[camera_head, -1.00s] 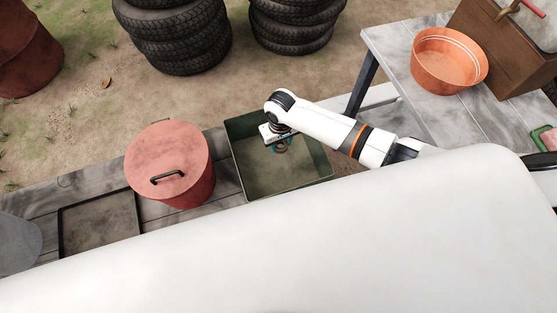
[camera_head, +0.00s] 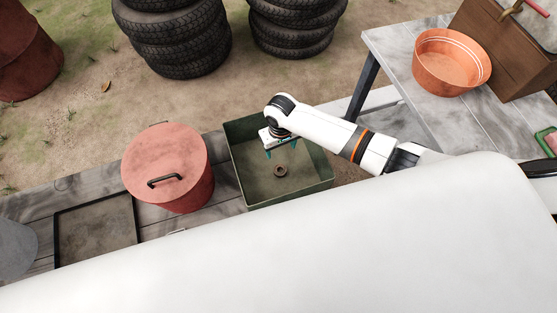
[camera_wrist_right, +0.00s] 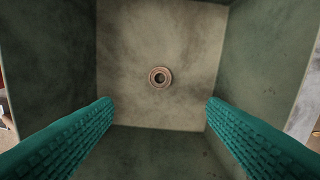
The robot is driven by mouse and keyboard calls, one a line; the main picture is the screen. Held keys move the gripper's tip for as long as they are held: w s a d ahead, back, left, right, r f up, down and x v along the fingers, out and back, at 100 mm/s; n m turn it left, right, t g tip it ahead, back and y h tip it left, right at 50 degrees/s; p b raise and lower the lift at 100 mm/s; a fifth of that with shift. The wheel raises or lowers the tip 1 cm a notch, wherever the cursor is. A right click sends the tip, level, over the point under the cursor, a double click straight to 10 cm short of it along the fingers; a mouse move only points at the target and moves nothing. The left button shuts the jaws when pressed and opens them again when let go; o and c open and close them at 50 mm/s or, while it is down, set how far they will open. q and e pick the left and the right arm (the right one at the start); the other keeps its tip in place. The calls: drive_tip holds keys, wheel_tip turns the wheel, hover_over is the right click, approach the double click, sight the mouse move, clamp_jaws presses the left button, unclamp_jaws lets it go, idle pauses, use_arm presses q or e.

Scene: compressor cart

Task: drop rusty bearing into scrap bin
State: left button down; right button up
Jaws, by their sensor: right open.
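The rusty bearing (camera_head: 281,171) is a small brown ring inside the green scrap bin (camera_head: 240,178), on or just above its floor. In the right wrist view the bearing (camera_wrist_right: 160,77) shows centred between and beyond the fingers, apart from both. My right gripper (camera_head: 283,152) is over the bin, pointing down, with its teal fingers spread and empty. The fingers also show wide apart in the right wrist view (camera_wrist_right: 160,120). My left gripper is not in view.
A red lidded drum (camera_head: 168,172) stands just left of the bin. A black-rimmed tray (camera_head: 95,228) lies farther left. An orange tub (camera_head: 450,62) sits on the grey table (camera_head: 400,45) at right. Stacked tyres (camera_head: 175,35) stand behind.

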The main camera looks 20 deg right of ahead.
wheel_tip(320, 180, up, 12)
drive_tip(key=shift+f+p, duration=0.2)
drive_tip(key=shift+p, duration=0.25)
